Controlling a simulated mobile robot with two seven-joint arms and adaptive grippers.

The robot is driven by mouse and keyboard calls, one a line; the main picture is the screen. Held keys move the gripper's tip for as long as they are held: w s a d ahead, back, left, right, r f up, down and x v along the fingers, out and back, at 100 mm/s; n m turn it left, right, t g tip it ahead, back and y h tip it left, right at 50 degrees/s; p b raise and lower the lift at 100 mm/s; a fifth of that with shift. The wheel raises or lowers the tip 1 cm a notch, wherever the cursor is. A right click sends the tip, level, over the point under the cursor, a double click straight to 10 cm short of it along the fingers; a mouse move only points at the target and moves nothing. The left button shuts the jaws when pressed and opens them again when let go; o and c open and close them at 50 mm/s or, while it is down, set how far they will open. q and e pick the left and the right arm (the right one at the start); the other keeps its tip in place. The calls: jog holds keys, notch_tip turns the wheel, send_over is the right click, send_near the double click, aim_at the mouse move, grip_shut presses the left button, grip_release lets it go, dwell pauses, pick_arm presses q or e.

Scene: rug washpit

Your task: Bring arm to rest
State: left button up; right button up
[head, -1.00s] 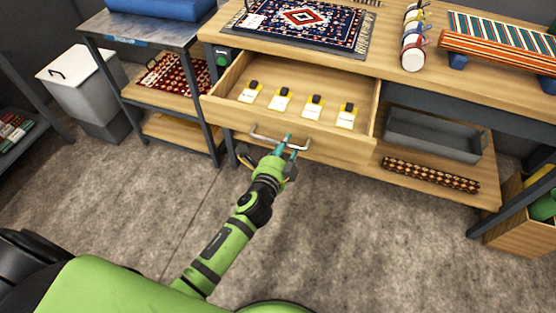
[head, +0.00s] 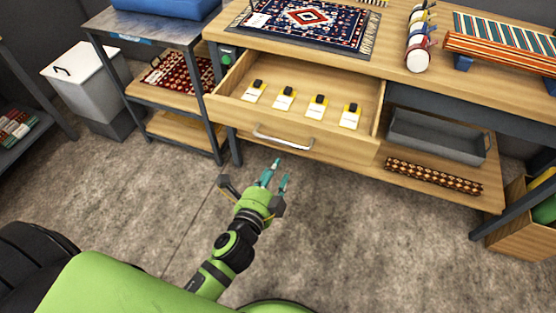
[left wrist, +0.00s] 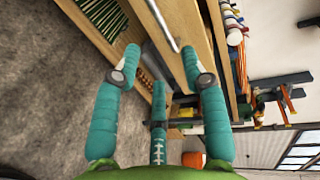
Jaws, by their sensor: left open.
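My left gripper (head: 275,175) is open and empty in the head view, in the air in front of the workbench and below the open drawer's handle. Its teal fingers (left wrist: 160,85) are spread apart in the left wrist view with nothing between them. The wooden drawer (head: 240,113) is pulled out and holds several small white and yellow items with black tops (head: 318,105). Its metal handle (head: 284,138) stands clear of the fingers, and also shows in the left wrist view (left wrist: 162,25). My right gripper is not in view.
A patterned rug (head: 300,24) lies on the bench top. A grey tray (head: 435,138) and a rolled rug (head: 433,176) are on the lower shelf. A white bin (head: 85,88) stands at left. The floor (head: 340,230) in front is clear.

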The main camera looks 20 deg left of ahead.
pick_arm(q)
jog(key=s+a+f+n+g+p, duration=0.1)
jog(key=s+f+n+g, duration=0.4)
jog(key=f, duration=0.9)
jog(key=s+a+f+n+g+p, duration=0.1)
jog(key=s+f+n+g, duration=0.15)
jog(key=s+f, duration=0.8)
jog(key=s+a+f+n+g, duration=0.3)
jog(key=s+f+n, duration=0.1)
jog(key=s+f, duration=0.4)
jog(key=s+a+f+n+g, duration=0.3)
jog(key=s+f, duration=0.4)
jog(key=s, duration=0.5)
jog(key=shift+s+f+n+g+y+p, duration=0.35)
jog(key=shift+n+g, duration=0.2)
jog(key=shift+n, duration=0.2)
jog(key=shift+d, duration=0.1)
